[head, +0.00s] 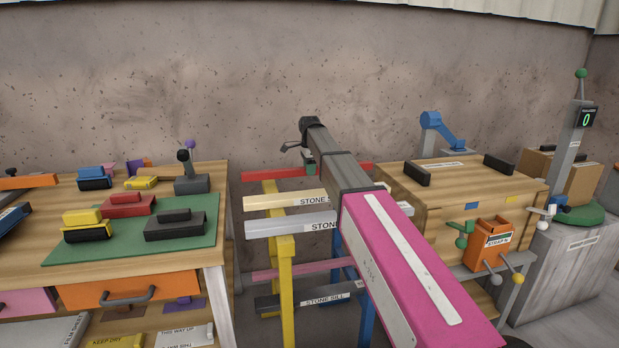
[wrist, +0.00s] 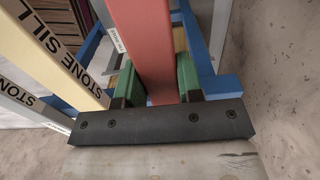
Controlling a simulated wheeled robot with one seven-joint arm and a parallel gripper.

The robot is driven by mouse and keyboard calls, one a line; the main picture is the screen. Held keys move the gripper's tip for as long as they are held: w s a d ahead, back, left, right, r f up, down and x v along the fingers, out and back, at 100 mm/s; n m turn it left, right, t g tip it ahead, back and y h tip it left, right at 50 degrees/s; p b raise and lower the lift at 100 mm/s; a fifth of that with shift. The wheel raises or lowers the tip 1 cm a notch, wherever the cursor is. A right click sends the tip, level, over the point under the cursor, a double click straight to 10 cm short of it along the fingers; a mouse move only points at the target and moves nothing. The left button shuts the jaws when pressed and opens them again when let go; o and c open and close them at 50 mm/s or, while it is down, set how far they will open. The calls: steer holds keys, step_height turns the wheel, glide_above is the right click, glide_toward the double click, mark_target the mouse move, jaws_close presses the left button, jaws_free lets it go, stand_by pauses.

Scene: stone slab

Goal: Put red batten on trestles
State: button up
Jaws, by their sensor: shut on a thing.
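The red batten (head: 265,174) lies level at the far side of the rack in the head view, partly hidden behind my arm. My gripper (head: 309,164) is above its middle, and in the wrist view its green fingers (wrist: 158,88) are shut on the batten's two sides. The batten also shows in the wrist view (wrist: 144,40), running away from the gripper. A yellow trestle (head: 287,280) and a blue trestle (head: 365,315) stand below. The blue frame (wrist: 226,84) shows beneath the batten in the wrist view. I cannot tell whether the batten touches the trestles.
A cream stone sill (head: 270,203) and a grey sill (head: 275,229) lie nearer than the batten. A pink bar (head: 300,270) and a dark sill (head: 345,290) lie lower. Wooden workbenches (head: 225,210) (head: 430,215) flank the rack, and a wall (head: 240,70) stands behind.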

steer(key=shift+f, duration=1.7)
steer(key=shift+f, duration=0.1)
steer(key=o, duration=1.1)
step_height(320, 180, up, 12)
steer(key=shift+r, duration=0.1)
